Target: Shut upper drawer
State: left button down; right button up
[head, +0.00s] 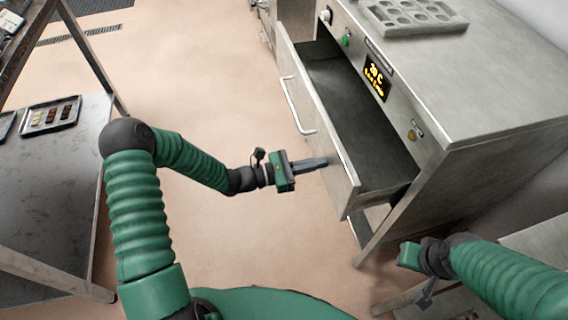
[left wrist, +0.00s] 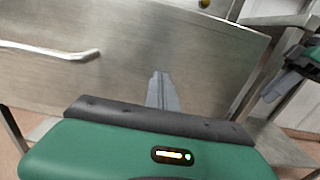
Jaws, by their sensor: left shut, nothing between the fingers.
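The upper drawer (head: 362,125) of the steel cabinet stands pulled out and looks empty. Its front panel (head: 335,150) has a bar handle (head: 297,106), which also shows at the left in the left wrist view (left wrist: 55,53). My left gripper (head: 322,163) is shut and empty. Its fingertips point at the outer face of the drawer front, right of the handle; they look touching or very close, and I cannot tell which. In the left wrist view the shut fingers (left wrist: 162,92) stand against the panel. My right gripper (head: 408,256) is at the lower right, apart from the drawer; its fingers are unclear.
The steel cabinet (head: 480,90) carries a mould tray (head: 412,16) on top and a lit display (head: 376,78). A metal table (head: 60,190) with a dark tray of small pieces (head: 50,115) stands at the left. The floor (head: 200,70) between is clear.

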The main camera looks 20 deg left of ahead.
pick_arm(q)
jog(key=x, duration=1.6)
jog(key=shift+f+p, duration=0.1)
jog(key=shift+p, duration=0.2)
jog(key=shift+w+d, duration=0.4)
jog(key=shift+d, duration=0.1)
jog(key=shift+r, duration=0.25)
jog(key=shift+r, duration=0.15)
jog(key=shift+a, duration=0.1)
